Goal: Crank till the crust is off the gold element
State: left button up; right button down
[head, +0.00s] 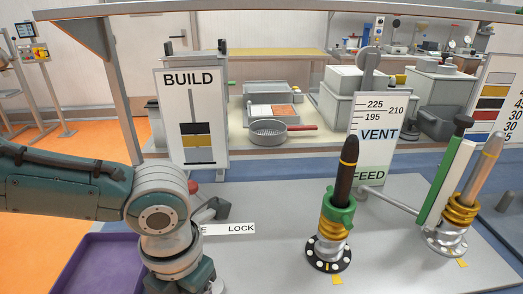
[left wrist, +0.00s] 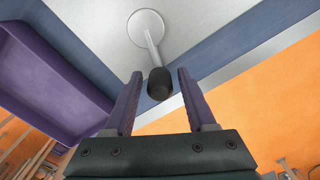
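In the left wrist view, a black knob (left wrist: 160,84) sits on a thin grey rod that runs to a round pale disc (left wrist: 146,27). My left gripper (left wrist: 160,76) is open, its two purple fingers on either side of the knob with a small gap on each side. In the head view my left arm hides this spot. A dark rod stands in gold rings (head: 333,232) with a green collar (head: 338,212). A grey rod stands in other gold rings (head: 459,215) at the right. I cannot make out a crust. My right gripper is not in view.
A purple tray (head: 95,250) is at the lower left. A BUILD panel (head: 188,100) and a VENT/FEED gauge (head: 378,115) stand at the back. The grey tabletop (head: 270,265) is clear in the middle.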

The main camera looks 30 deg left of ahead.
pick_arm(q)
jog(key=shift+o, duration=0.3)
jog(key=shift+r, duration=0.1)
notch_tip(320, 180, up, 10)
jog(key=shift+f+p, duration=0.1)
jog(key=shift+p, duration=0.35)
dwell(1.7)
